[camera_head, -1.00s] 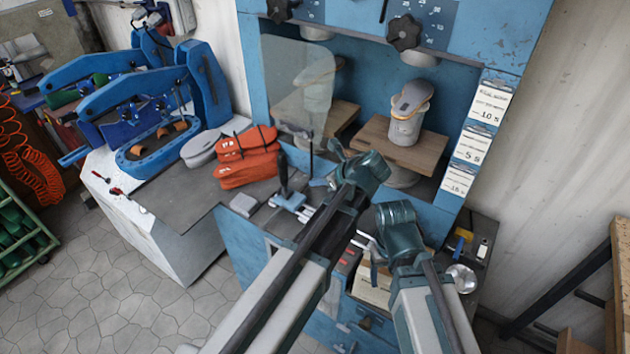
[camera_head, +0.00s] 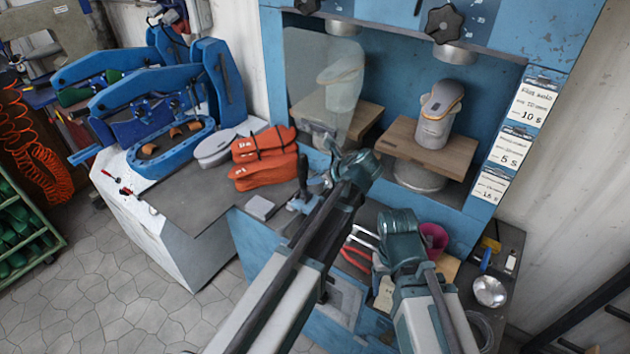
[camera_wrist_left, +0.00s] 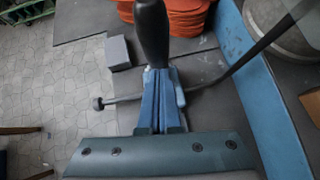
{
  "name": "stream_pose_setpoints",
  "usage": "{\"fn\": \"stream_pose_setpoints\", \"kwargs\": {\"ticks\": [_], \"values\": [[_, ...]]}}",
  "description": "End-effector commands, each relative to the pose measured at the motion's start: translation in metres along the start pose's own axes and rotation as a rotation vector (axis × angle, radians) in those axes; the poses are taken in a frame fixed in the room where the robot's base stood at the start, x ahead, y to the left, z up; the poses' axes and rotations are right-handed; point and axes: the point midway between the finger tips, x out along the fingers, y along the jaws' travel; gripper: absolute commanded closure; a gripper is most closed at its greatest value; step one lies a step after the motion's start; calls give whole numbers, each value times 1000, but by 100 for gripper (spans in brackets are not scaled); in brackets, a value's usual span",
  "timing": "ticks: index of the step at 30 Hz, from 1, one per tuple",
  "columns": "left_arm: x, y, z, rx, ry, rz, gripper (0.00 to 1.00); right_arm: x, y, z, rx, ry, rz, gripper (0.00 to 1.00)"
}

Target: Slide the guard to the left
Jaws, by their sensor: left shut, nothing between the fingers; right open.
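The guard (camera_head: 322,80) is a clear, tinted panel standing in front of the left bay of the blue press. Its lower part overlaps the left wooden block. My left gripper (camera_head: 347,165) is in front of the press, by the lower right of the guard, shut and empty. In the left wrist view its closed fingers (camera_wrist_left: 163,100) point toward a black upright handle (camera_wrist_left: 152,30), with a dark rod crossing nearby. I cannot tell whether they touch. My right gripper (camera_head: 400,225) is open, lower and further right, apart from the guard.
A shoe form (camera_head: 439,105) stands on the right wooden block (camera_head: 448,155). Stacked orange pieces (camera_head: 264,172) lie left of the press. The press's front shelf is crowded.

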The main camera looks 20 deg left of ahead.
Motion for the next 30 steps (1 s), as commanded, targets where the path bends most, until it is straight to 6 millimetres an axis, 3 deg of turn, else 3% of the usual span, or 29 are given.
{"fn": "stream_pose_setpoints", "kwargs": {"ticks": [10,23,30], "values": [[22,5,20,-2,0,2,100,0,0,0,0,0,0,32],[20,6,19,-1,-5,2,100,0,0,0,0,0,0,32],[9,10,4,-2,-1,2,100,3,0,0,0,0,0,32]]}}
